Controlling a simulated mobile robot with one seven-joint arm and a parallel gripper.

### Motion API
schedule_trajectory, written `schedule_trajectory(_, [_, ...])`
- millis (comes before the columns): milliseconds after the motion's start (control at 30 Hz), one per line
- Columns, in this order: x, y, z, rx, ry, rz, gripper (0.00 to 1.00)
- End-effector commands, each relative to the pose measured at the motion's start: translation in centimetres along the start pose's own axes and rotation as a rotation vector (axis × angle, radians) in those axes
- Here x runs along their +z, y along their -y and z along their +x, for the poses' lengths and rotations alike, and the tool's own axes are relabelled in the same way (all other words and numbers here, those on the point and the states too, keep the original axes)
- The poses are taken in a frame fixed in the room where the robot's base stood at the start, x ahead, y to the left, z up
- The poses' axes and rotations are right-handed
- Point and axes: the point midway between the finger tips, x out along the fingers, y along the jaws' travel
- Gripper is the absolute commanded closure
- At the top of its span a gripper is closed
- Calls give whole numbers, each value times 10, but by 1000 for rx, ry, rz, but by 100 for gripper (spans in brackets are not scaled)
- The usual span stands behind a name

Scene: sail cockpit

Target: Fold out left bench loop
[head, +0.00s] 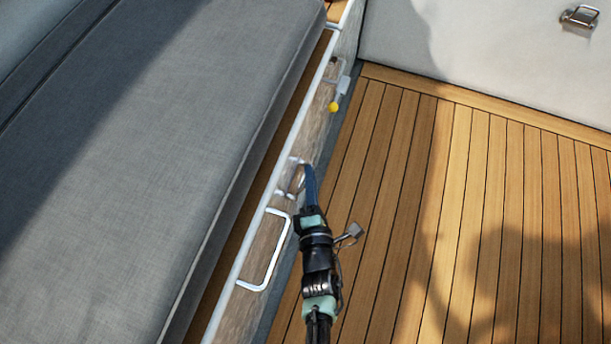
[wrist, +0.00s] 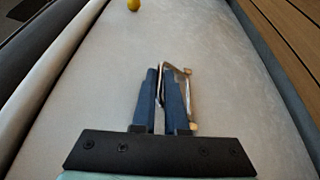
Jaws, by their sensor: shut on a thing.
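The left bench loop (head: 294,181) is a small metal loop on the front face of the left bench (head: 265,240). My gripper (head: 307,170) is at this loop, its blue fingers reaching to the bench face. In the wrist view, my gripper (wrist: 163,75) has its two fingers close together. One side of the metal loop (wrist: 179,69) runs between them, and the rest stands out to the right of the fingers. The fingers hide part of the loop, and its exact angle to the bench face is hard to tell.
A larger silver handle (head: 268,284) is on the bench front, nearer me. A yellow knob (head: 333,107) sits farther along the face, also in the wrist view (wrist: 134,5). A grey cushion (head: 150,150) tops the bench. The teak floor (head: 480,230) to the right is clear.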

Motion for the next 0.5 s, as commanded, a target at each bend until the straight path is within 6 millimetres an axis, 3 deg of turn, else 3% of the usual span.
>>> schedule_trajectory(500, [12, 32, -7, 203, 9, 451, 100])
